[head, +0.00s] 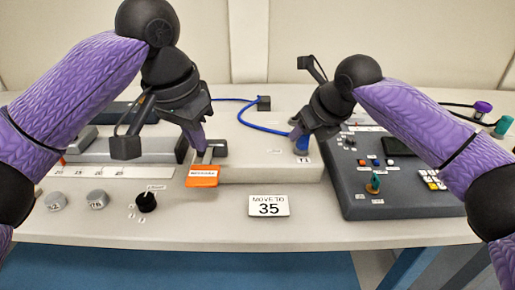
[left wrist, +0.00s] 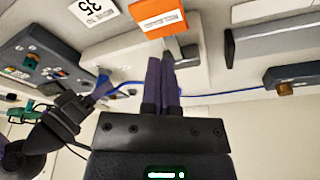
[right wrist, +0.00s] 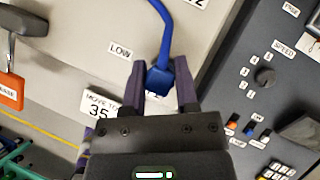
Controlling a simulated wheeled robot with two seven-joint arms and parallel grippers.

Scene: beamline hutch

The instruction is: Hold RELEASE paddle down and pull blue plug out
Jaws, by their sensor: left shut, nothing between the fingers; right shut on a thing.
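The orange RELEASE paddle (head: 203,176) sits at the front left corner of the pale box (head: 262,165), on a grey lever; it also shows in the left wrist view (left wrist: 158,17). My left gripper (head: 199,150) is shut and empty, its fingertips just above or against the lever behind the orange plate; contact cannot be told. The blue plug (right wrist: 160,80) is between the fingers of my right gripper (right wrist: 160,72), which is shut on it at the right end of the pale box. Whether the plug is seated is hidden by the fingers.
A blue cord (head: 246,122) runs from the plug to a small dark block (head: 263,103) behind. A grey control panel (head: 390,180) with knobs and buttons stands right. A "MOVE TO 35" card (head: 269,206) lies in front. Knobs (head: 147,202) are at front left.

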